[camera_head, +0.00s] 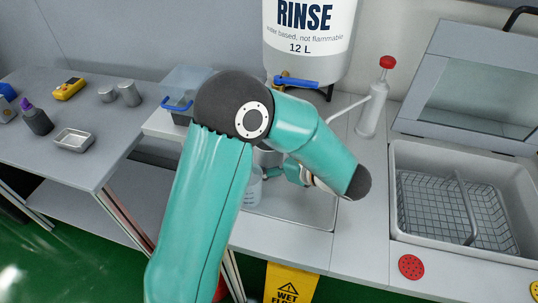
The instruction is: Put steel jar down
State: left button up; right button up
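One teal arm of mine, which I take for the left, rises from the lower left and bends right over the sink (318,212). Its forearm hides most of the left gripper (273,172), so the fingers cannot be made out. A grey metallic cylinder, perhaps a steel jar (268,157), shows partly behind the forearm, close to the gripper; I cannot tell whether it is held. A clear beaker (252,190) stands just left of it, partly hidden. Two small steel jars (129,94) (107,94) stand on the left table. My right gripper is not in view.
A rinse tank (308,45) with a blue tap and a red-capped wash bottle (373,100) stand behind the sink. A basin with a wire basket (440,205) is at right. The left table (75,165) holds a metal tray (74,141), a dark bottle (38,121) and a yellow device (69,89).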

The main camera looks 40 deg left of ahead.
pick_arm(q)
jog(key=b+v, duration=0.1)
jog(key=v, duration=1.1)
jog(key=shift+w, duration=0.1)
